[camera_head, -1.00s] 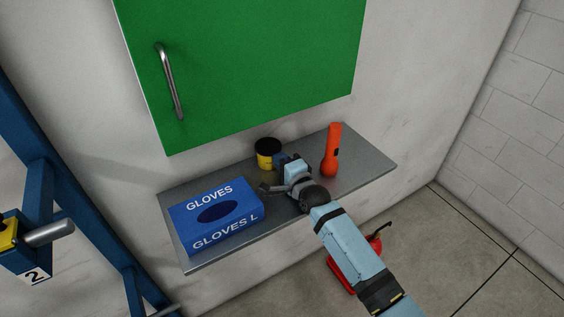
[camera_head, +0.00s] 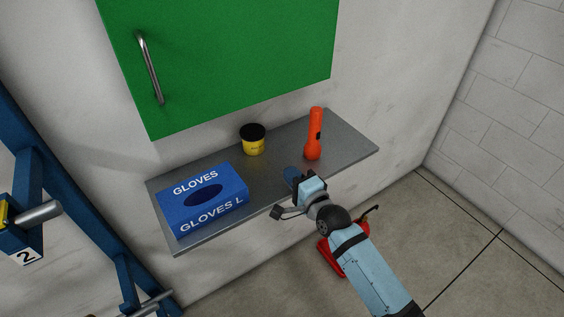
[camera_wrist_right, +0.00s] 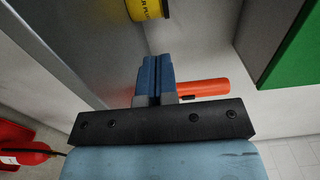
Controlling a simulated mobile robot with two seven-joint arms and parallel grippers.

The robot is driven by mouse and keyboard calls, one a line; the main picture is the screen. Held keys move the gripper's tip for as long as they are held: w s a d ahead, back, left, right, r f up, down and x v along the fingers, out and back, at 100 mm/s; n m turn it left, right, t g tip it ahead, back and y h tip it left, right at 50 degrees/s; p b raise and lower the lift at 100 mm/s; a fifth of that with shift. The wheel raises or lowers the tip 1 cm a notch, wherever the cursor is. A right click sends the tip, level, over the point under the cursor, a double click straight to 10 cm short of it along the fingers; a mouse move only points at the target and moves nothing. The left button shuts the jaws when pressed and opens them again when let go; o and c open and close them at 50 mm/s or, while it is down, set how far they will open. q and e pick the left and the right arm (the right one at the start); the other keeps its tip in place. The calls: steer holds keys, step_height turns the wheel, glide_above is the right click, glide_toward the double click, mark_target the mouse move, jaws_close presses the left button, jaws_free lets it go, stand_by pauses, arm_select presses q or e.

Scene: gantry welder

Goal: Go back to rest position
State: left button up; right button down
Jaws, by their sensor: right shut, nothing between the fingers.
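My right gripper (camera_head: 291,176) is at the front edge of the grey shelf (camera_head: 276,153) in the head view, its arm reaching in from the lower right. In the right wrist view its two blue fingers (camera_wrist_right: 155,78) are together with nothing between them. A yellow tin with a black lid (camera_head: 254,140) stands on the shelf beyond the gripper, apart from it. It also shows at the top of the wrist view (camera_wrist_right: 149,9). An orange flashlight (camera_head: 314,135) stands upright on the shelf, right of the tin. My left gripper is not in view.
A blue gloves box (camera_head: 203,200) lies on the shelf's left end. A green cabinet (camera_head: 230,60) hangs above. A blue frame (camera_head: 60,170) stands at left. A red object (camera_head: 329,258), partly hidden by my arm, is on the floor, which is clear at right.

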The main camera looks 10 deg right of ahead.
steer(key=shift+s+d, duration=0.1)
steer(key=shift+s, duration=0.05)
steer(key=s+d+f+n+g+h+p, duration=0.1)
steer(key=s+f+n+g+p, duration=0.1)
steer(key=s+n, duration=0.3)
steer(key=s+d+f+n+g+h+p, duration=0.1)
steer(key=s+n, duration=0.5)
steer(key=s, duration=0.6)
steer(key=s+d+f+n+g+h+p, duration=0.1)
steer(key=s+d+f+n+g+p, duration=0.2)
steer(key=s, duration=0.6)
step_height(320, 180, down, 3)
steer(key=n+p, duration=0.2)
steer(key=n, duration=0.1)
steer(key=shift+s, duration=0.15)
steer(key=shift+f, duration=0.1)
